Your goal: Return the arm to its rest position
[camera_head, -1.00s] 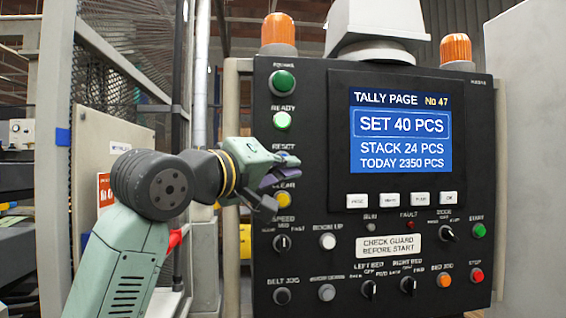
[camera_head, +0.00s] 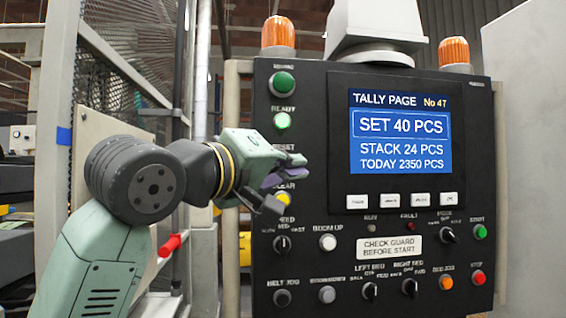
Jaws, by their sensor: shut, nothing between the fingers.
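My gripper (camera_head: 278,190) is at the left side of the black control panel (camera_head: 330,235), with its fingers pointing right. It is shut and holds nothing. It overlaps the panel in the picture, in front of the area by the yellow clear button (camera_head: 283,199), which it partly covers. I cannot tell how far its fingertips are from the panel face. My arm comes up from the lower left and bends toward the panel.
The panel's screen (camera_head: 400,132) reads SET 40 PCS, STACK 24 PCS, TODAY 2350 PCS. Buttons and knobs cover the panel. A mesh guard (camera_head: 115,85) with a frame stands behind my arm at left. A red handle (camera_head: 170,245) shows beside my arm. Orange lamps (camera_head: 277,33) top the panel.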

